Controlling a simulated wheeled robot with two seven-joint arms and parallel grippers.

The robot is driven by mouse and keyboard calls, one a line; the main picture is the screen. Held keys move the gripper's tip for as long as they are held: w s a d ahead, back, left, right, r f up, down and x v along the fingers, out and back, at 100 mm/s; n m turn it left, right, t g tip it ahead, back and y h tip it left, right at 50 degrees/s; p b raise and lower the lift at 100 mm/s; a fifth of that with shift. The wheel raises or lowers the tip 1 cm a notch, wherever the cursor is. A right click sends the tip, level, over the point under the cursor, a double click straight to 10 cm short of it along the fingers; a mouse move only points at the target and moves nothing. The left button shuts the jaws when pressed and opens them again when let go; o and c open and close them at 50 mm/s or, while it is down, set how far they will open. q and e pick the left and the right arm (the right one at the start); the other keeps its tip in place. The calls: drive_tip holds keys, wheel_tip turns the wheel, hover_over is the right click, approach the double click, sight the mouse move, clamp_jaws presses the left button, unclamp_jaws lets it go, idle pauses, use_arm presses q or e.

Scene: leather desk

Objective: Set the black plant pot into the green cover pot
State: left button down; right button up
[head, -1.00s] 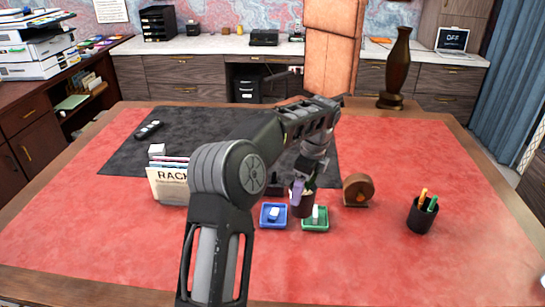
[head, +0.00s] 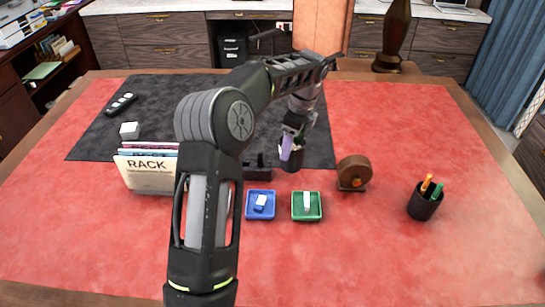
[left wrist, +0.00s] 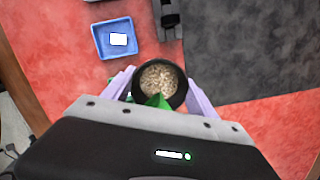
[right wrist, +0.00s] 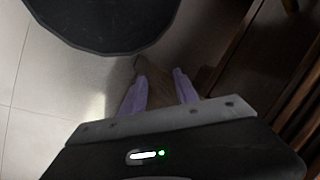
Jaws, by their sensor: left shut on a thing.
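My left gripper (head: 297,130) is shut on the black plant pot (head: 292,160), just behind the green tray in the head view. In the left wrist view the pot's round black rim (left wrist: 182,97) sits between the lilac fingers (left wrist: 155,88), with pale pebbles and a green leaf inside. I cannot tell whether the pot touches the desk. I cannot make out a green cover pot in any view; my left arm hides part of the desk. My right gripper (right wrist: 160,88) shows only in its wrist view, fingers apart and empty, away from the desk top.
A green tray (head: 307,218) and a blue tray (head: 260,216), each with a small white item, stand in front of the pot. A round brown object (head: 353,170) and a black pen cup (head: 424,204) stand right; a card rack (head: 148,172) stands left. The far right desk is clear.

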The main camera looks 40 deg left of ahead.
sight(290, 164)
use_arm(q)
drive_tip(key=shift+f, duration=1.75)
drive_tip(key=shift+f+p, duration=0.55)
drive_tip(key=shift+f, duration=1.95)
drive_tip(key=shift+f, duration=0.2)
drive_tip(key=shift+c, duration=1.3)
unclamp_jaws()
drive_tip(key=shift+r, duration=0.2)
